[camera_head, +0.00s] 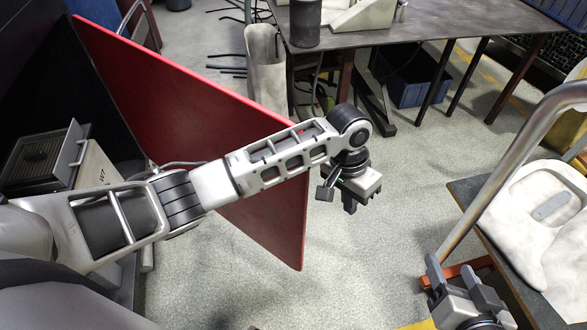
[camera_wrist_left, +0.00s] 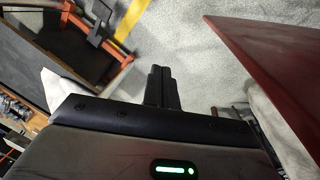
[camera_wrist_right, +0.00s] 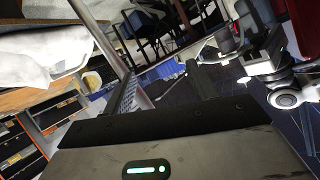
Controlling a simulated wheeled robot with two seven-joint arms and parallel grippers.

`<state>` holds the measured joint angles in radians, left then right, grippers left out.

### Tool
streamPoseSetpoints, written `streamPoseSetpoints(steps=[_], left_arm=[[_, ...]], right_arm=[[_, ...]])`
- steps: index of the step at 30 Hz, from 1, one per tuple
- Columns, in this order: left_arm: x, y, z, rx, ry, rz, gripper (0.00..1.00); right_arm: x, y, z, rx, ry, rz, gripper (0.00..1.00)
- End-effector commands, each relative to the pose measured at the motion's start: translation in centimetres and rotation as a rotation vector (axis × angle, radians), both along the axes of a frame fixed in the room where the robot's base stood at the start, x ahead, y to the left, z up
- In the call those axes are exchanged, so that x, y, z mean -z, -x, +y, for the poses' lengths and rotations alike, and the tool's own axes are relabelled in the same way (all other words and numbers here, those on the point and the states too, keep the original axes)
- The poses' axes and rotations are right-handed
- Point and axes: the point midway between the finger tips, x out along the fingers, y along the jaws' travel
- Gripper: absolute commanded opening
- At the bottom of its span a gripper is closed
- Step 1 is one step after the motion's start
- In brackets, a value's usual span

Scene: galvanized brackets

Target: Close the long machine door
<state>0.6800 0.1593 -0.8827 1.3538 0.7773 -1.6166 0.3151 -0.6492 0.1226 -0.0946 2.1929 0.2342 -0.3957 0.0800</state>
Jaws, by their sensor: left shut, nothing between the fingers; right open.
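The long machine door is a red panel (camera_head: 200,90) in the head view, standing open and swung out from the dark machine at the left. My left arm crosses over it. My left gripper (camera_head: 350,208) is shut and empty, beyond the door's right side and apart from it. In the left wrist view its closed fingers (camera_wrist_left: 163,85) point at the floor, with the door (camera_wrist_left: 275,65) to their right. My right gripper (camera_head: 455,268) is open and empty at the lower right of the head view, far from the door. Its spread fingers (camera_wrist_right: 165,88) show in the right wrist view.
A dark worktable (camera_head: 400,28) stands at the back, with a blue bin (camera_head: 415,92) under it. A cart (camera_head: 485,205) with a metal handle rail and pale parts is at the right, close to my right gripper. Grey floor (camera_head: 375,255) between door and cart is clear.

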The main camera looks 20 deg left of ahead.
Motion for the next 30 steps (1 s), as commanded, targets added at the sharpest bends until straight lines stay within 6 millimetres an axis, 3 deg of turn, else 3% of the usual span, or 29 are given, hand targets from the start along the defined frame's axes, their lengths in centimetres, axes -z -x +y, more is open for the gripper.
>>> streamPoseSetpoints(steps=[1,6,9,11,14,24,30], left_arm=[[-2.7,-2.0,2.7,-0.027,-0.075,0.022,0.0],[-10.5,-5.7,10.2,-0.133,-0.231,0.126,0.0],[-13.1,-6.4,12.6,-0.173,-0.267,0.165,0.0],[-13.7,-6.6,13.4,-0.185,-0.278,0.179,0.0],[-13.2,-6.5,13.8,-0.191,-0.284,0.188,0.0],[-7.3,-5.0,14.2,-0.189,-0.283,0.185,0.0],[-5.0,-4.5,14.3,-0.189,-0.282,0.183,0.0]], right_arm=[[-0.2,0.5,0.5,-0.021,0.024,0.019,0.58],[0.5,2.6,2.6,-0.115,0.142,0.094,0.58],[1.1,3.4,3.2,-0.152,0.189,0.118,0.58],[1.4,3.7,3.5,-0.164,0.204,0.126,0.58],[1.7,3.8,3.6,-0.171,0.213,0.129,0.58],[1.8,3.8,3.6,-0.169,0.209,0.127,0.58],[1.8,3.8,3.6,-0.168,0.207,0.126,0.58]])
